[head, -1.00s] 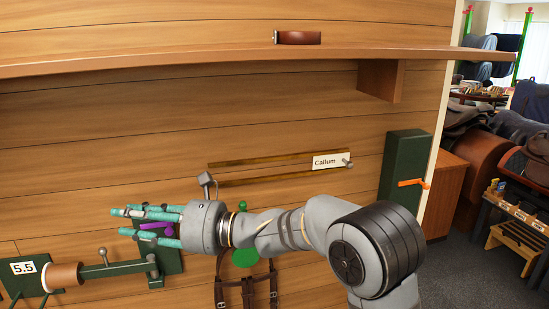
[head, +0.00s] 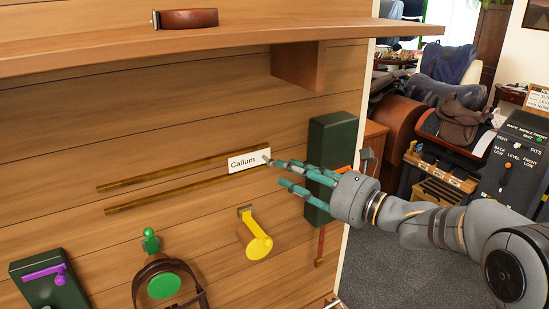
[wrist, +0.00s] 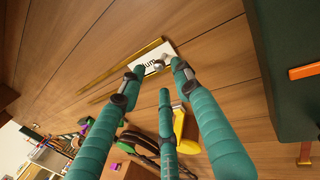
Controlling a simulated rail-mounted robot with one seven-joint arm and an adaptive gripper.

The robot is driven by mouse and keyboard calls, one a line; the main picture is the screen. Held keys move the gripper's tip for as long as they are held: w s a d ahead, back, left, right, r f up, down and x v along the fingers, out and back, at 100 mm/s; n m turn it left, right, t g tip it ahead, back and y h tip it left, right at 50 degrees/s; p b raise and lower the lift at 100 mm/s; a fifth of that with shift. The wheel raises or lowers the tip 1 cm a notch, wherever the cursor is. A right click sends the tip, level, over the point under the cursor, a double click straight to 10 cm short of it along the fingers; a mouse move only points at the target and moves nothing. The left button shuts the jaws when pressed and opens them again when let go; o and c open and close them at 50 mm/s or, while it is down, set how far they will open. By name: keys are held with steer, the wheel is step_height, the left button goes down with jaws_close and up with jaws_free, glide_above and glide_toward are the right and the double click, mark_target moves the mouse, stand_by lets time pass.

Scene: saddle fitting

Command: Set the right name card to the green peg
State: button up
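The white name card (head: 249,160), reading "Callum", sits at the right end of two brass rails (head: 150,182) on the wooden wall. A small grey knob (head: 267,154) stands out at its right side; it also shows in the wrist view (wrist: 158,65). My gripper (head: 278,172) has its teal fingers spread and empty, just in front of the knob; I cannot tell if a fingertip touches it. In the wrist view the fingers (wrist: 156,80) stand apart around the knob. The green peg (head: 151,240), with a green disc (head: 164,286) and dark leather straps, is lower left of the card.
A yellow peg (head: 256,243) sticks out below the card. A dark green box (head: 330,135) with an orange lever is right of the card. A shelf (head: 200,50) runs above.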

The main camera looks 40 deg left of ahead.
mark_target(273, 166)
steer(key=shift+w+a+p, duration=0.15)
steer(key=shift+a+p, duration=0.45)
steer(key=shift+a, duration=1)
steer(key=shift+w+a+p, duration=0.1)
steer(key=shift+a+p, duration=0.5)
steer(key=shift+a, duration=0.95)
steer(key=shift+c, duration=1.4)
jaws_close()
steer(key=shift+s+f, duration=0.1)
steer(key=shift+f, duration=0.05)
